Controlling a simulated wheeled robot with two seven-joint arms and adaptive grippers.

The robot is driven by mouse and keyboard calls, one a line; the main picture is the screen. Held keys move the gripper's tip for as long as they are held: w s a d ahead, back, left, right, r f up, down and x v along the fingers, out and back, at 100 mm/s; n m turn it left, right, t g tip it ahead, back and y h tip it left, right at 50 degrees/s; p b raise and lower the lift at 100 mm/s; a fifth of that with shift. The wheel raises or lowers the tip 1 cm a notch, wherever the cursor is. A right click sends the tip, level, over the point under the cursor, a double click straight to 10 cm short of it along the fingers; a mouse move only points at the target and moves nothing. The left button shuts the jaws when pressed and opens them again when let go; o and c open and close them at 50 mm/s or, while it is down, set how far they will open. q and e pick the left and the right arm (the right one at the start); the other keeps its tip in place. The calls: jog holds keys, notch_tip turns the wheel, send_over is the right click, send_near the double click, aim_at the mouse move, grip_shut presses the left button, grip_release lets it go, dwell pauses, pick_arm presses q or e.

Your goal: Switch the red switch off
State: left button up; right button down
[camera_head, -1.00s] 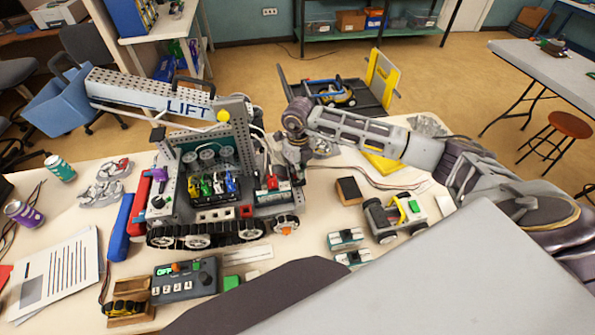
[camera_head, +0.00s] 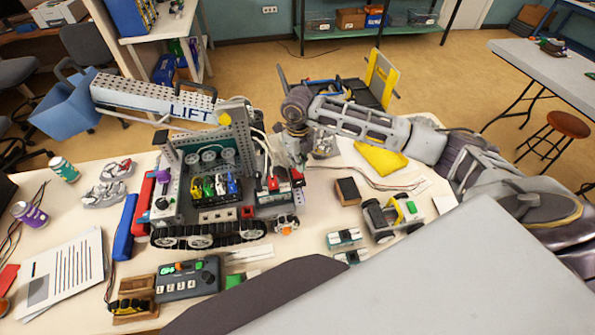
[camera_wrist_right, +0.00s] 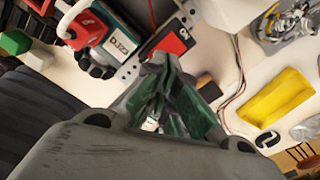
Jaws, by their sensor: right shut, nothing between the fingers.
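A red switch (camera_head: 272,183) sits on a small teal-and-white box at the right end of the tracked lift machine (camera_head: 208,235). In the right wrist view the red switch (camera_wrist_right: 85,25) shows at the upper left beside a printed label; I cannot tell its position. A second red part (camera_head: 297,177) on black lies just right of it, and shows nearer the fingers in the wrist view (camera_wrist_right: 172,41). My right gripper (camera_head: 298,156) is shut and empty, pointing down behind and right of the switch, apart from it. My left gripper is not in view.
A small wheeled vehicle (camera_head: 393,215), a dark block (camera_head: 348,190) and a yellow piece (camera_head: 380,157) lie right of the machine. A keypad box (camera_head: 187,279) stands in front. Thin cables (camera_head: 385,183) run along the table. The lift boom (camera_head: 150,98) extends left.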

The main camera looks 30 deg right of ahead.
jog(key=shift+r+p, duration=0.5)
jog(key=shift+r, duration=0.65)
jog(key=shift+f, duration=0.1)
